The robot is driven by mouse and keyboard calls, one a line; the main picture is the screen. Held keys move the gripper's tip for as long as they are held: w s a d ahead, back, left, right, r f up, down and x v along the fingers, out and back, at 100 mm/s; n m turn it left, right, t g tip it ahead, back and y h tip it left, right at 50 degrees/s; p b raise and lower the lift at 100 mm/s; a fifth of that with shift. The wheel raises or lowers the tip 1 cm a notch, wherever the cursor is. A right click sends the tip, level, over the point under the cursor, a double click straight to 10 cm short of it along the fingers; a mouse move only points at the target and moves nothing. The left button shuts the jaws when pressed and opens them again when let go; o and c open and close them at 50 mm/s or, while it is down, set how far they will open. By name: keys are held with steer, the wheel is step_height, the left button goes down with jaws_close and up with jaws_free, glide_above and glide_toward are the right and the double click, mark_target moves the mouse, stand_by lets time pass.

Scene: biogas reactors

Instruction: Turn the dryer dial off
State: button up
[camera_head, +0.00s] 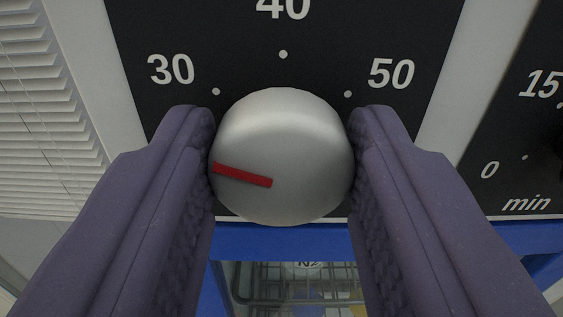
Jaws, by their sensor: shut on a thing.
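The dryer dial (290,140) is a round silver knob on a black panel, in the middle of the head camera view. Its red pointer mark (242,175) points left and slightly up, below the 30 mark. White figures 30, 40 and 50 with dots stand around the upper side of the dial. My gripper (282,155) is shut on the dial, with one purple ribbed finger touching its left side and the other its right side. The fingers hide the panel directly left and right of the dial, so any lower scale marks there cannot be seen.
A second black panel (530,130) with 0, 15 and "min" is at the right. White slatted blinds (45,120) are at the left. Below the dial are a blue frame (283,243) and a wire rack (300,285) behind it.

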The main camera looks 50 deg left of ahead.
steer(key=n, duration=0.5)
steer(key=shift+a+f+n+b, duration=0.1)
steer(key=shift+f+n+b, duration=0.2)
steer(key=shift+b, duration=0.1)
steer(key=shift+n, duration=2.1)
steer(key=o, duration=1.1)
steer(key=shift+r, duration=0.1)
steer(key=shift+c, duration=0.2)
steer(key=shift+s, duration=0.1)
steer(key=b+v, duration=0.4)
steer(key=v, duration=0.3)
steer(key=shift+s+d, duration=0.25)
steer(key=shift+d, duration=0.05)
